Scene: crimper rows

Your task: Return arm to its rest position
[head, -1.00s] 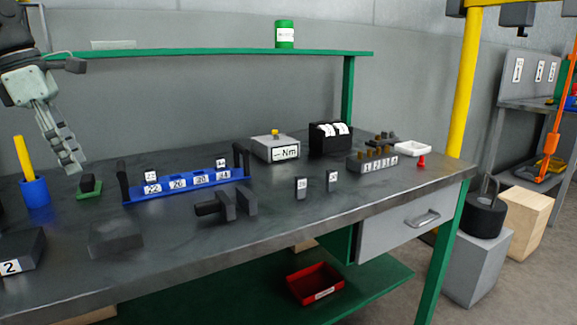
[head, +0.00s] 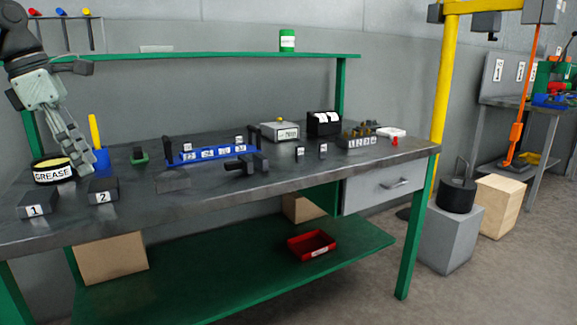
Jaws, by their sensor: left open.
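My left arm comes in from the upper left in the head view. Its gripper (head: 82,165) is open with nothing between its fingers. It hangs over the left end of the workbench, fingers pointing down, in front of part of the grease tin (head: 53,171) and beside the blue cup (head: 101,160) with a yellow stick. I cannot tell its exact height above the bench. My right gripper is not in view.
The dark workbench (head: 230,195) carries blocks marked 1 (head: 38,205) and 2 (head: 103,191), a blue numbered rack (head: 205,153) and a grey meter box (head: 280,132). A green shelf (head: 220,56) runs above. Open floor (head: 360,300) lies in front at right.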

